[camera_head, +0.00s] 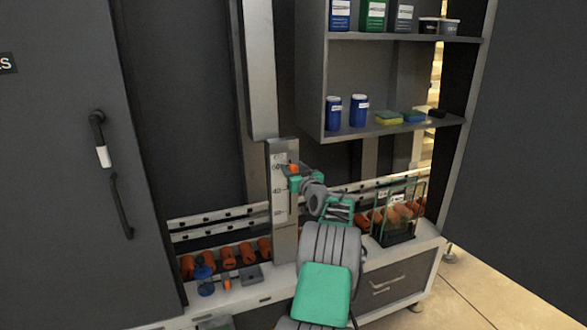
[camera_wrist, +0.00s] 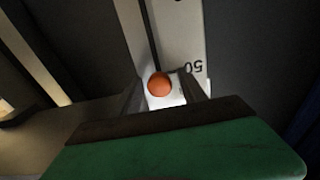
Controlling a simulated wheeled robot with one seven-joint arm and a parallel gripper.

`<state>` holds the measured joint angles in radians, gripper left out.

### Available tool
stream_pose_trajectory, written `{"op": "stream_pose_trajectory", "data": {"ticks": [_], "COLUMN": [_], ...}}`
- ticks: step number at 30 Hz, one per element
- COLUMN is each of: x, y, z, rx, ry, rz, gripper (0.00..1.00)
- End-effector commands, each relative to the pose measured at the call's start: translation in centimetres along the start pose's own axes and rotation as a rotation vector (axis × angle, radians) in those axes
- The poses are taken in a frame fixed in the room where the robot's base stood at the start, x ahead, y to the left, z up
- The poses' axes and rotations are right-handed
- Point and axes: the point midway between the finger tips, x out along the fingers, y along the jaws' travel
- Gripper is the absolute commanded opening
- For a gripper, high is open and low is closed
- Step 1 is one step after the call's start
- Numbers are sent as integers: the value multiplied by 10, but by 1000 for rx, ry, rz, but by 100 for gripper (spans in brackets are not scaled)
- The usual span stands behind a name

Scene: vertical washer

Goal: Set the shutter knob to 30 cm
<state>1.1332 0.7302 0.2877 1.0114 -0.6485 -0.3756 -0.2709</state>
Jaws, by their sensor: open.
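The shutter knob is a small orange knob on a white vertical scale plate (camera_head: 280,200). In the wrist view the orange knob (camera_wrist: 159,85) sits between my two grey fingers, next to a mark that reads 50 upside down. In the head view the orange knob (camera_head: 292,169) shows at the upper part of the scale, near the 60 mark. My gripper (camera_wrist: 165,95) is open around the knob, with a finger on each side. Whether a finger touches it cannot be told. In the head view my gripper (camera_head: 294,178) partly hides the scale.
Orange rollers (camera_head: 247,254) line the conveyor below. A glass pane (camera_head: 402,210) stands upright to the right of my arm. A shelf (camera_head: 395,130) with bottles and sponges hangs above right. A blue-topped item (camera_head: 204,272) sits on the left ledge.

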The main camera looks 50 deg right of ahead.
Motion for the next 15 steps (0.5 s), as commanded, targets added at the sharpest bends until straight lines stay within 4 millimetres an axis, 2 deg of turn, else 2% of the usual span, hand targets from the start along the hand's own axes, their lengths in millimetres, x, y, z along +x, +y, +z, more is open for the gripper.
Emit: {"op": "stream_pose_trajectory", "data": {"ticks": [2, 15], "x": [0, 0], "y": [0, 0], "z": [0, 0], "rx": [0, 0], "ry": [0, -1], "rz": [0, -1], "gripper": [49, 13]}}
